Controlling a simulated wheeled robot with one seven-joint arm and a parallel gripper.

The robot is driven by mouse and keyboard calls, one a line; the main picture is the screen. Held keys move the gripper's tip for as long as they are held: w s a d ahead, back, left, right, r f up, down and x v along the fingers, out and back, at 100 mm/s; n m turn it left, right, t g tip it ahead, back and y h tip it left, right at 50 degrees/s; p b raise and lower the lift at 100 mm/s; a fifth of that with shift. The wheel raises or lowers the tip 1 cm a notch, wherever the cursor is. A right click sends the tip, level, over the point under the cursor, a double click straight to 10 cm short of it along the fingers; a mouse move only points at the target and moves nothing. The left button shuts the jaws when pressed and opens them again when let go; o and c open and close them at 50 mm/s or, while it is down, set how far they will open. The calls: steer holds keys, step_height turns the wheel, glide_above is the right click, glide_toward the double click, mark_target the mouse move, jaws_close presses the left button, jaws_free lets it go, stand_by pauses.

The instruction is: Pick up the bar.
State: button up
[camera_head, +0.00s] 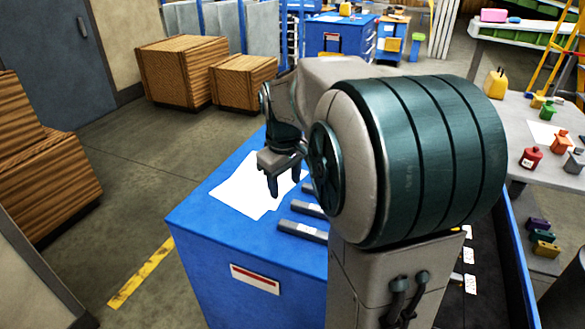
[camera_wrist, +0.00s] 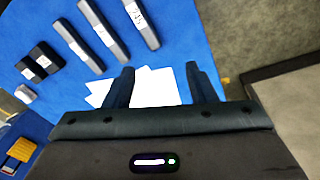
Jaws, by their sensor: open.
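Several grey bars with white labels lie on the blue workbench (camera_head: 200,222). In the head view, one bar (camera_head: 302,230) lies nearest the front and another (camera_head: 308,208) is behind it, both partly hidden by my arm. The wrist view shows three long bars side by side: a left one (camera_wrist: 78,47), a middle one (camera_wrist: 104,36) and a right one (camera_wrist: 133,22). Which of them the task means, I cannot tell. My gripper (camera_head: 284,183) is open and empty above white sheets (camera_head: 240,195), to the left of the bars. Its fingers also show in the wrist view (camera_wrist: 160,72).
Shorter dark blocks (camera_wrist: 40,62) lie beside the bars. Wooden crates (camera_head: 182,70) stand on the floor behind. A grey table (camera_head: 520,115) with small coloured containers is at the right.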

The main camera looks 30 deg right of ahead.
steer(key=w+d+f+n+g+p, duration=0.1)
steer(key=w+d+f+n+p, duration=0.1)
steer(key=w+d, duration=0.6)
steer(key=w+d+f+n+p, duration=0.1)
steer(key=w+d+f+n, duration=0.3)
steer(key=d, duration=0.8)
steer(key=shift+m+y, duration=0.4)
steer(key=shift+m, duration=0.3)
steer(key=f, duration=0.4)
steer(key=w+f+p, duration=0.1)
steer(key=f, duration=0.2)
steer(key=shift+f, duration=0.1)
steer(key=shift+s+d+f+p, duration=0.1)
steer(key=shift+f+p, duration=0.85)
steer(key=shift+f, duration=1.85)
jaws_close()
steer(key=shift+r, duration=0.1)
